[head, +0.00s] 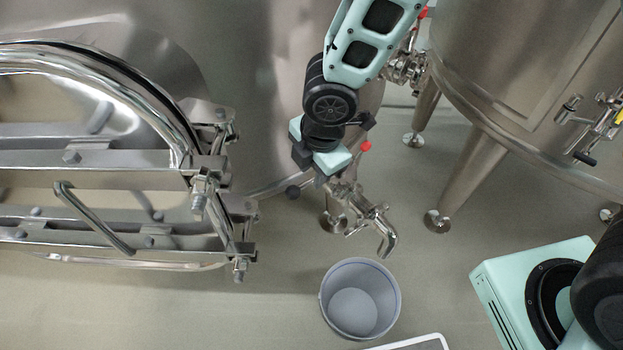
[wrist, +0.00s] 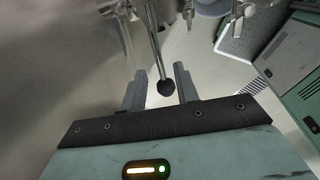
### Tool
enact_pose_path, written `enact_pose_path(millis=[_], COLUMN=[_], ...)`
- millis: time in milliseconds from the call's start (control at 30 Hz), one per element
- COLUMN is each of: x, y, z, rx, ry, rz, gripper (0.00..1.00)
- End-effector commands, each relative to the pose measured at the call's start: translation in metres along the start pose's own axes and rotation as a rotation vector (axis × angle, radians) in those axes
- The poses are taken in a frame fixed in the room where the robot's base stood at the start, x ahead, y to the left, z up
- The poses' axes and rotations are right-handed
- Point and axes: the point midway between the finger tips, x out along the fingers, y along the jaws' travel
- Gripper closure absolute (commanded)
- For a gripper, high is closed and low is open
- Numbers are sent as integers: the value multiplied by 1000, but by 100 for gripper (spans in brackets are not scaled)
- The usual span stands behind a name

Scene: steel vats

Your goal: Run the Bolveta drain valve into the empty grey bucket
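A steel drain valve with a curved spout (head: 387,243) sticks out low from the large vat; a red knob (head: 365,146) shows just above it. No name label is readable. A grey bucket (head: 326,312) stands on the floor below the spout and looks empty. My gripper (head: 318,170) is beside the valve, partly covering it; its fingertips are hidden in the head view. In the wrist view my gripper (wrist: 160,88) is open. A black ball knob (wrist: 166,88) on a thin steel rod shows between the two fingers; I cannot tell whether they touch it.
A shiny hatch with steel bars (head: 130,160) fills the left. Another vat (head: 510,70) on steel legs stands at the right, with its own valve fittings (head: 600,125). A white-edged flat object (head: 420,343) lies beside the bucket. The floor left of the bucket is clear.

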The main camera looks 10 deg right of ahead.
Motion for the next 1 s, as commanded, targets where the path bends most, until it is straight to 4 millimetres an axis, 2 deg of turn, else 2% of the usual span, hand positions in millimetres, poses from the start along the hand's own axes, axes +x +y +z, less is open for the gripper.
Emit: enact_pose_path(millis=[33, 200, 500, 533, 600, 633, 800, 1000], x=[9, 19, 21, 21, 21, 21, 20, 16], y=[-1, 0, 0, 0, 0, 0, -1, -14], z=[0, 0, 0, 0, 0, 0, 0, 3], rx=[-2, -1, 0, 0, 0, 0, -8, -156], ry=[0, -1, 0, 0, 0, 0, 1, 31], rz=[-2, -1, 0, 0, 0, 0, 0, -2], gripper=[69, 69, 69, 75, 94, 100, 100, 100])
